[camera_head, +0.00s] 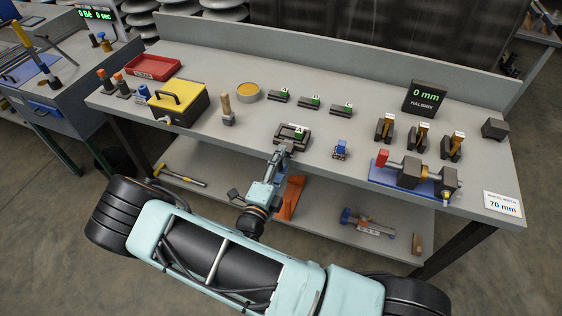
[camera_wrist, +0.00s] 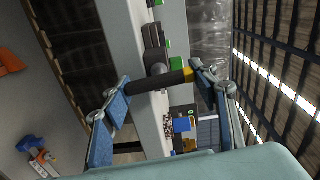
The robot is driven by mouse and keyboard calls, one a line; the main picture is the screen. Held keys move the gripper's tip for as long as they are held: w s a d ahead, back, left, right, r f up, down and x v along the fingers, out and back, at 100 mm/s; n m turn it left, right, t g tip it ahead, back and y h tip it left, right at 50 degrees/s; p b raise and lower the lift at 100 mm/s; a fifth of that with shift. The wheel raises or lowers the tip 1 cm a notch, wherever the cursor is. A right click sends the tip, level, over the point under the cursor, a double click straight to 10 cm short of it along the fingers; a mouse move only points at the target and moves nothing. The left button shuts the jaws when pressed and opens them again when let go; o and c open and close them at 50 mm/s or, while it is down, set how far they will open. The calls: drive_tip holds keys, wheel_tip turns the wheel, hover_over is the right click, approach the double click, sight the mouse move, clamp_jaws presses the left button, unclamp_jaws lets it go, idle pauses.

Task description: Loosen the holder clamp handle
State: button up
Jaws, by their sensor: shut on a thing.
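The black holder (camera_head: 293,133) with a green-and-white A label sits near the table's front edge. My gripper (camera_head: 286,147) reaches up to its front side. In the wrist view, my gripper (camera_wrist: 161,82) has its blue-padded fingers on either side of a dark round handle (camera_wrist: 158,84) with a yellow end by the right-hand finger. It is shut on this handle, which lies across between the fingertips. The dark holder body (camera_wrist: 154,48) shows just beyond it. In the head view the handle is hidden by my gripper.
Left on the table are a yellow-topped box (camera_head: 178,98), a red tray (camera_head: 152,68) and a wooden-handled tool (camera_head: 227,108). Small labelled blocks (camera_head: 312,103) lie behind the holder. A small blue item (camera_head: 341,149) stands to its right, then a blue-based vise (camera_head: 410,175). A lower shelf (camera_head: 330,208) holds tools.

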drive_tip(key=o, duration=1.2)
drive_tip(key=shift+c, duration=0.2)
drive_tip(key=v, duration=1.2)
drive_tip(key=shift+r, duration=0.15)
